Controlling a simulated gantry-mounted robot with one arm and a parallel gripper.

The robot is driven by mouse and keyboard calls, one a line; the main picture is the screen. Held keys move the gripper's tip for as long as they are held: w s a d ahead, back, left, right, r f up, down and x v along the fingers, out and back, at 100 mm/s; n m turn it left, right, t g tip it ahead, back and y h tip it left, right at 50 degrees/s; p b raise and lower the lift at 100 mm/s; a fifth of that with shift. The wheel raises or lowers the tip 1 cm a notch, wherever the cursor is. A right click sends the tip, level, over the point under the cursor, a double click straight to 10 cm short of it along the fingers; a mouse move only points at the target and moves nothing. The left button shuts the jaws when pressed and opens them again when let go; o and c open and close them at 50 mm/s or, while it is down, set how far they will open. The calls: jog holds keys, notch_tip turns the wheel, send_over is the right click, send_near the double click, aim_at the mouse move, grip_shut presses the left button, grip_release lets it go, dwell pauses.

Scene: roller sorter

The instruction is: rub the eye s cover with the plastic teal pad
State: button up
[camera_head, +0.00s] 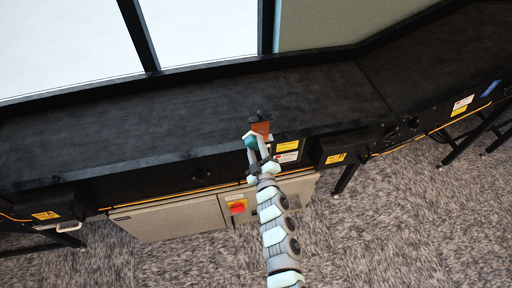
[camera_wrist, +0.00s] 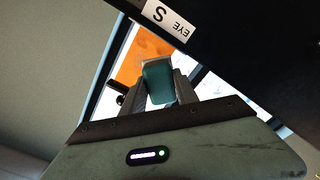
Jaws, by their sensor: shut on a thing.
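My gripper (camera_wrist: 161,88) is shut on the teal pad (camera_wrist: 158,84), a small block between its two fingers. In the head view my gripper (camera_head: 256,153) reaches up to the conveyor's front edge, with the teal pad (camera_head: 250,141) at its tip. The eye, a black body (camera_wrist: 235,45) with a white label (camera_wrist: 168,19) reading "EYE S", shows upside down across the top of the wrist view. An orange face (camera_wrist: 130,60), perhaps its cover, lies just beyond the pad. The orange face (camera_head: 262,129) also shows in the head view. I cannot tell whether pad and orange face touch.
The dark conveyor bed (camera_head: 180,125) stretches behind, its left part clear. A grey cabinet (camera_head: 165,222) with a red switch (camera_head: 237,206) hangs below the front rail. Warning labels (camera_head: 287,147) sit right of my gripper.

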jog(key=shift+w+a, duration=0.15)
jog(key=shift+w, duration=0.55)
jog(key=shift+w+d+r+p, duration=0.15)
jog(key=shift+d+p, duration=0.15)
jog(key=shift+d, duration=0.45)
jog(key=shift+w+d+f+p, duration=0.1)
jog(key=shift+d+p, duration=0.15)
jog(key=shift+d, duration=0.45)
jog(key=shift+w+d, duration=0.15)
jog(key=shift+d, duration=0.6)
jog(key=shift+w+d, duration=0.25)
jog(key=shift+d, duration=0.75)
